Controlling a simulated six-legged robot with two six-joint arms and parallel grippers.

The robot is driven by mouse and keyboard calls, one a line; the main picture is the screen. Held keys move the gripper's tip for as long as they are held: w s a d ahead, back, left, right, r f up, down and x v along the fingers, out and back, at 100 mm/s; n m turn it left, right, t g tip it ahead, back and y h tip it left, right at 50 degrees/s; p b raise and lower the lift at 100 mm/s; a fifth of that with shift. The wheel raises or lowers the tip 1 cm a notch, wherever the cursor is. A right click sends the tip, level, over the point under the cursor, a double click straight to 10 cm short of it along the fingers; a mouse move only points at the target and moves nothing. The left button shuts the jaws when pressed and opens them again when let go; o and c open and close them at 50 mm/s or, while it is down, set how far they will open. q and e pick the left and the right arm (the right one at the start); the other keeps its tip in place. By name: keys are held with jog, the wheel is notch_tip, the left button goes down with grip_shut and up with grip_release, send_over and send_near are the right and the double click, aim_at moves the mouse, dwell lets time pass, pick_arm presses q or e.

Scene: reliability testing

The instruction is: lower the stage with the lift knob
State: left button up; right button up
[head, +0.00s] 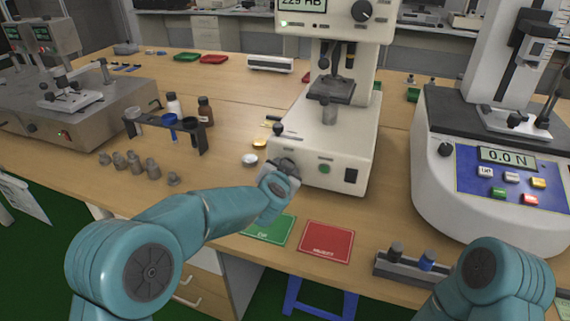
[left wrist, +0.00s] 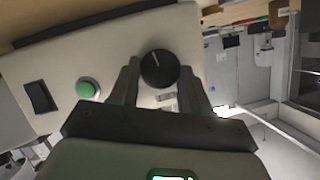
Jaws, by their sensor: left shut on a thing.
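The white hardness tester (head: 318,140) stands mid-table with a dark stage (head: 331,90) on a short column under its indenter. The lift knob, a round black dial with a pale pointer line, sits low on its front and shows clearly in the left wrist view (left wrist: 159,68). My left gripper (head: 280,172) is at the front left of the base, its fingers on either side of the knob and shut on it. The gripper mostly covers the knob in the head view. My right arm shows at the lower right; its gripper is out of view.
Right of the knob are a green button (head: 324,169) and a black switch (head: 351,176). Green (head: 270,229) and red (head: 326,241) mats lie in front. A vial rack (head: 178,131) stands left, a force tester (head: 480,205) right.

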pick_arm(q)
jog(key=shift+n, duration=0.4)
jog(key=o, duration=1.1)
jog(key=shift+c, duration=0.2)
jog(key=p+v, duration=0.1)
jog(key=v, duration=1.5)
jog(key=shift+a+p, duration=0.2)
jog(key=shift+p, duration=0.1)
jog(key=shift+s+r, duration=0.1)
